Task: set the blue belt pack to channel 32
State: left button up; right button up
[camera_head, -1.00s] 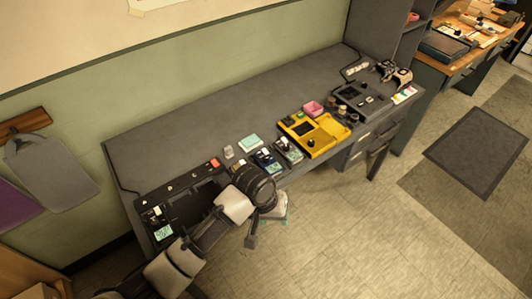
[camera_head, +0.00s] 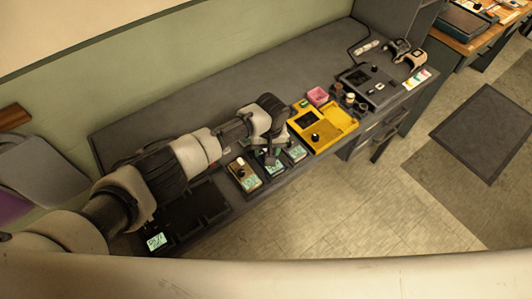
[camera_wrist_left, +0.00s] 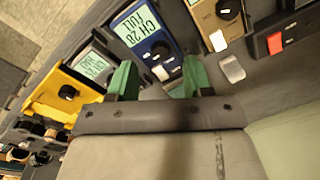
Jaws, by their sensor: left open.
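The blue belt pack (camera_wrist_left: 148,35) is in the left wrist view, with a lit display reading "CH 28 FULL", a black knob (camera_wrist_left: 160,50) and a pale switch (camera_wrist_left: 161,73). In the head view the blue belt pack (camera_head: 276,170) is partly covered by my gripper. My left gripper (camera_wrist_left: 157,66) is open, its two green-tipped fingers apart on either side of the knob end of the pack. It appears empty; contact cannot be told. In the head view the left gripper (camera_head: 270,157) is over the row of packs. My right gripper is not in view.
A tan pack (camera_head: 243,175) and a grey pack (camera_head: 297,151) flank the blue one. The back of the desk (camera_head: 220,95) is clear.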

aim_at(266, 152)
pick_arm(q)
jog(key=f, duration=0.3)
jog(key=shift+w+f, duration=0.1)
jog(key=shift+w, duration=0.3)
jog(key=shift+s+a+f, duration=0.1)
jog(key=shift+a+f, duration=0.05)
jog(key=shift+f, duration=0.4)
jog(key=shift+c, duration=1.4)
jog(key=c, duration=0.6)
grip_shut()
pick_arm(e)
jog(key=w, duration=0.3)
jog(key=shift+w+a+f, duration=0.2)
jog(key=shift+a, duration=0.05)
pick_arm(q)
jog(key=shift+m, duration=3)
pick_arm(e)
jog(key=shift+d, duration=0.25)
